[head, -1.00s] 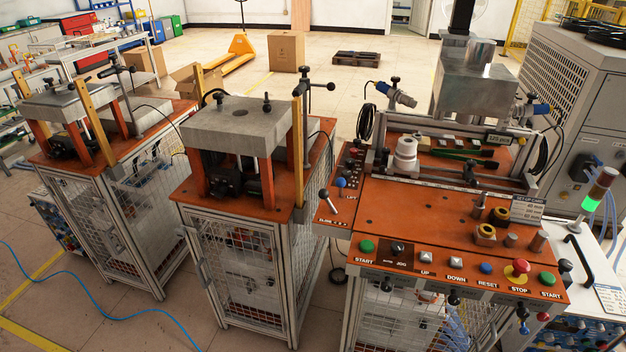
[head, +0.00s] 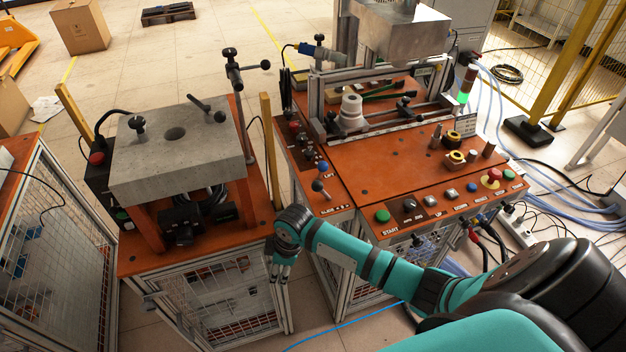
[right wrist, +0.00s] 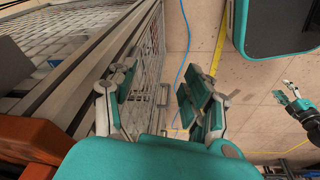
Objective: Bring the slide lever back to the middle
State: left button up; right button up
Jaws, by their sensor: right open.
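My right gripper (head: 281,262) hangs below and left of the lever, in front of the cage between the two machines, touching neither knob nor rod. In the right wrist view the right gripper (right wrist: 157,100) is open and empty, with floor between its fingers. My left gripper (right wrist: 292,98) shows small at that view's right edge; its opening is unclear.
The press with a grey top plate (head: 175,150) is to the left. The bench's front button row includes a green start button (head: 382,215) and red stop button (head: 494,175). My right arm crosses before the bench.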

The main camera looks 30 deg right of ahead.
notch_tip(320, 180, up, 11)
jog(key=n, duration=0.4)
jog(key=n+g+h+p, duration=0.1)
jog(key=n+g+h, duration=0.15)
jog(key=n, duration=0.45)
send_near(316, 182)
jog(key=shift+g, duration=0.25)
jog(key=f+p, duration=0.1)
jog(key=f, duration=0.6)
jog(key=s+f+p, duration=0.1)
jog(key=f, duration=0.3)
jog(key=shift+d+f+p, duration=0.2)
jog(key=shift+d+p, duration=0.1)
pick_arm(q)
notch_tip(316, 182, up, 4)
jog(key=shift+s+r, duration=0.1)
pick_arm(e)
grip_shut()
